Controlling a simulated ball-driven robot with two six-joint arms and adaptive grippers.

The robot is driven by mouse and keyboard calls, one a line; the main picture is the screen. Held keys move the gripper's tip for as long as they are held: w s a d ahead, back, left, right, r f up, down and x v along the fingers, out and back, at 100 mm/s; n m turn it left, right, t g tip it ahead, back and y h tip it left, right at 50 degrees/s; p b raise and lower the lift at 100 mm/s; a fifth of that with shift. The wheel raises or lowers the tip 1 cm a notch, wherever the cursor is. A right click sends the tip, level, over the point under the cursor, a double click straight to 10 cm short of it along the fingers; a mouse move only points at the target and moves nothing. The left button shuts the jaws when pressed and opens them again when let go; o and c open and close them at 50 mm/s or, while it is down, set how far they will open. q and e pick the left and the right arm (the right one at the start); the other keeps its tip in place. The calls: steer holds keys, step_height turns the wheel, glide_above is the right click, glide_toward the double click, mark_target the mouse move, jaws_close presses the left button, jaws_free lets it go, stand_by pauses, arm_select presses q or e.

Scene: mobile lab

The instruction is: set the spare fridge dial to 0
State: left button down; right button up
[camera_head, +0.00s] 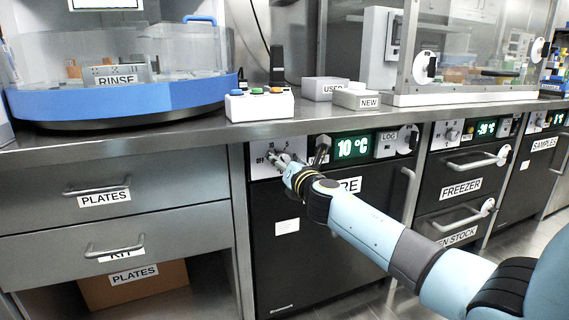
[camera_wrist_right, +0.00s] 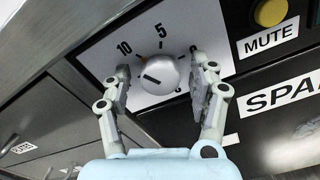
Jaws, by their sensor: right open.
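The spare fridge dial (camera_wrist_right: 161,74) is a round silver knob on a white plate, with "10" and "5" printed around it. My right gripper (camera_wrist_right: 160,88) is open, with one finger on each side of the knob. Contact cannot be told. In the head view my right gripper (camera_head: 281,166) is at the dial plate (camera_head: 262,171), beside the fridge display (camera_head: 353,148) reading 10 °C. My left gripper is not in view.
A yellow mute button (camera_wrist_right: 270,12) is at the wrist view's upper right. In the head view, a steel counter (camera_head: 180,135) overhangs the fronts. A freezer (camera_head: 461,188) stands to the right and plates drawers (camera_head: 150,180) to the left.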

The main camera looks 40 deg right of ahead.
steer(key=c, duration=1.2)
steer(key=shift+o, duration=0.2)
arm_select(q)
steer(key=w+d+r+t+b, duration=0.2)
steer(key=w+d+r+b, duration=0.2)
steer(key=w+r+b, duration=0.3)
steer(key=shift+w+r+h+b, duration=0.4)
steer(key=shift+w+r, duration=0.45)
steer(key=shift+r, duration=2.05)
arm_select(e)
steer(key=shift+f+m, duration=0.15)
steer(key=shift+m, duration=5.85)
steer(key=shift+f+m, duration=0.15)
steer(key=shift+m, duration=5.85)
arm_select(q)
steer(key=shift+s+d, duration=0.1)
arm_select(e)
steer(key=o, duration=1.2)
steer(key=shift+r, duration=0.1)
steer(key=shift+c, duration=0.2)
